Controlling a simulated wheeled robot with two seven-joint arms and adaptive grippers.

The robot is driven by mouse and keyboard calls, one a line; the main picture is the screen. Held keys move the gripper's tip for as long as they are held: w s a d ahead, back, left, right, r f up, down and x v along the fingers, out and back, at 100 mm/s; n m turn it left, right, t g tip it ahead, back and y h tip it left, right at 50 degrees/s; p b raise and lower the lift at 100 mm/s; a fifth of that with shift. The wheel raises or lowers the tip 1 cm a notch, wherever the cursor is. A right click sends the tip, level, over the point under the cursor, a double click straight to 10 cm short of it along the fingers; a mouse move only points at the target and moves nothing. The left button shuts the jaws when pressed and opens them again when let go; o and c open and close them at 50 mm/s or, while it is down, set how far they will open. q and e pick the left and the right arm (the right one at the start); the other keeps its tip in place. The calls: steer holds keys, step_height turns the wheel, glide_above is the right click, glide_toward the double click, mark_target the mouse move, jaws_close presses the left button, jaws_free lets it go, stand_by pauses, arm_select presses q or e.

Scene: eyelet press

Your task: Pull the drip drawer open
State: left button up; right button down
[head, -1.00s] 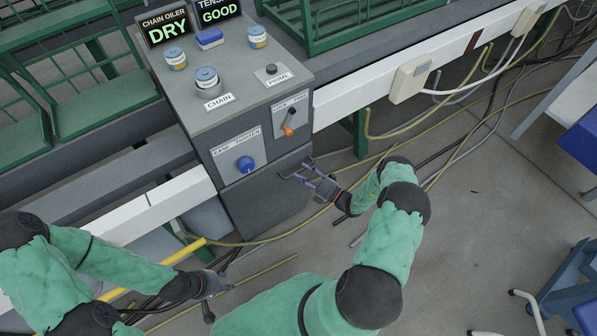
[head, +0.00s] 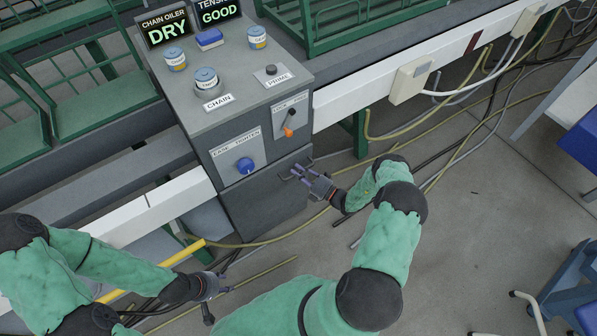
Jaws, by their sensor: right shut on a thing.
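A blue knob (head: 245,165) and an orange-tipped lever (head: 288,131) sit above the drawer. Cables (head: 455,150) run across the floor at right. Open floor (head: 460,235) lies in front.

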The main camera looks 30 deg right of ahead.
steer(key=s+d, duration=0.1)
steer(key=s, duration=1.7)
steer(key=shift+s+d+p, duration=0.3)
steer(key=shift+s+p, duration=0.1)
steer(key=shift+p, duration=0.05)
steer(key=c, duration=1.1)
jaws_free()
steer(key=v, duration=1.2)
steer(key=shift+d+f, duration=0.1)
